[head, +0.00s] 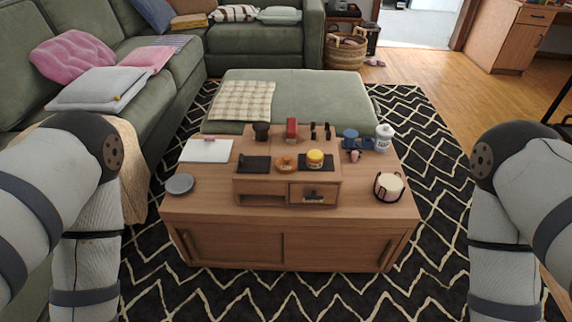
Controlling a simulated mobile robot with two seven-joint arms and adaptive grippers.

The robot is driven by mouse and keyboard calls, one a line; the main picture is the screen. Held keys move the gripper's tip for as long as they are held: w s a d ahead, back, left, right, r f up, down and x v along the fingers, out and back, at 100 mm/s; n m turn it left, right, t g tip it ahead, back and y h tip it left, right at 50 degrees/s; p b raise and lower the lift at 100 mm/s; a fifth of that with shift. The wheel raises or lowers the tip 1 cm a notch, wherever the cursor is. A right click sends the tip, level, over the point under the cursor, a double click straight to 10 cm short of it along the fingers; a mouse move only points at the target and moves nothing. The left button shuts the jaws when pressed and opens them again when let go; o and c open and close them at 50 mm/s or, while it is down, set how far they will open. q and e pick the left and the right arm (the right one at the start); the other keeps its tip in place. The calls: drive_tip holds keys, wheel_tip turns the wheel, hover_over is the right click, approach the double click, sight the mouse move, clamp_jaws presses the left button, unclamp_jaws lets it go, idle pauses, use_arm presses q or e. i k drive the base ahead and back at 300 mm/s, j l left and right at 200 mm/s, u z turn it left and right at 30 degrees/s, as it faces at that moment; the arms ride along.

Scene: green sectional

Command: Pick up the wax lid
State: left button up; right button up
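I cannot tell for certain which item is the wax lid. A small yellow round container (315,158) with a pale band stands on a dark mat (328,164) on the raised wooden organizer (265,184). A flat grey round disc (180,184) lies on the left of the coffee table (190,207). Both are too small to make out any lid details. My two arms come in at the left and right edges and hang down beside the table. Both grippers are below the picture and cannot be seen.
The organizer also bears an orange-brown ring-shaped item (287,163). A white board (206,150), a blue item (351,138), a white jar (384,138) and a candle in a dark holder (389,186) lie around it. A green ottoman (310,100) stands behind; patterned rug surrounds the table.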

sight(285, 164)
drive_tip(key=i+j+z, duration=0.9)
drive_tip(key=j+z, duration=0.25)
